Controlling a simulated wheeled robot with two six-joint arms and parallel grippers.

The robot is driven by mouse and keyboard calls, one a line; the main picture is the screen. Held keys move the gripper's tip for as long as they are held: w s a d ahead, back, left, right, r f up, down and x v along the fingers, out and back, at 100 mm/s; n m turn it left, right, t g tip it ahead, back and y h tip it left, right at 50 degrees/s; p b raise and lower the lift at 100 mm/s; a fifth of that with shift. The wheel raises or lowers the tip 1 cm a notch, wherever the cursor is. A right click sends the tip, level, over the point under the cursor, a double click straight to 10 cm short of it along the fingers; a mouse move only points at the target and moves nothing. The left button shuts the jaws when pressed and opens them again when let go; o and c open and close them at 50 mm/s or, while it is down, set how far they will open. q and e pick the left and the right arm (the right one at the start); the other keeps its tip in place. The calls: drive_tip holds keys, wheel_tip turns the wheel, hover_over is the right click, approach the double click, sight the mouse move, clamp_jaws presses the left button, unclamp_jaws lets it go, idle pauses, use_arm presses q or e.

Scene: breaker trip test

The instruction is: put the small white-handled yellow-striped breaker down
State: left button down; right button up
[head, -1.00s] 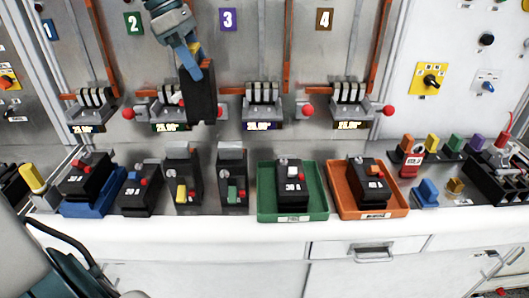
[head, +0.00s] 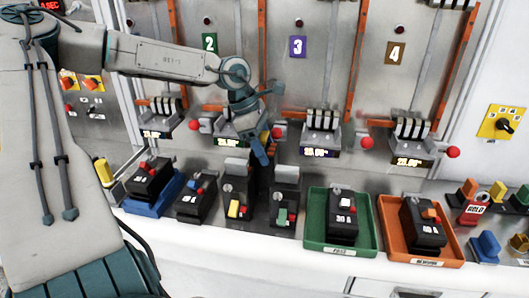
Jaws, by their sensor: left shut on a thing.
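My left gripper (head: 260,152) is shut on a black breaker (head: 262,177). It holds the breaker upright, low over the bench, in front of the number 2 station. The breaker's lower part is between the yellow-handled breaker (head: 238,194) and the green-handled breaker (head: 285,201) in the picture. Its white handle and yellow stripe are not clear, being hidden by the fingers or turned away. I cannot tell whether its base touches the bench. My right gripper is out of view.
A green tray (head: 314,242) and an orange tray (head: 455,251) each hold a black breaker. A breaker in a blue tray (head: 142,208) and another black breaker (head: 195,198) stand at the left. Lever stations line the panel behind. The white front ledge (head: 270,250) is clear.

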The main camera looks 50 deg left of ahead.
use_arm(q)
drive_tip(key=shift+a+f, duration=0.1)
drive_tip(key=shift+f, duration=1.25)
drive_tip(key=shift+c, duration=2.1)
unclamp_jaws()
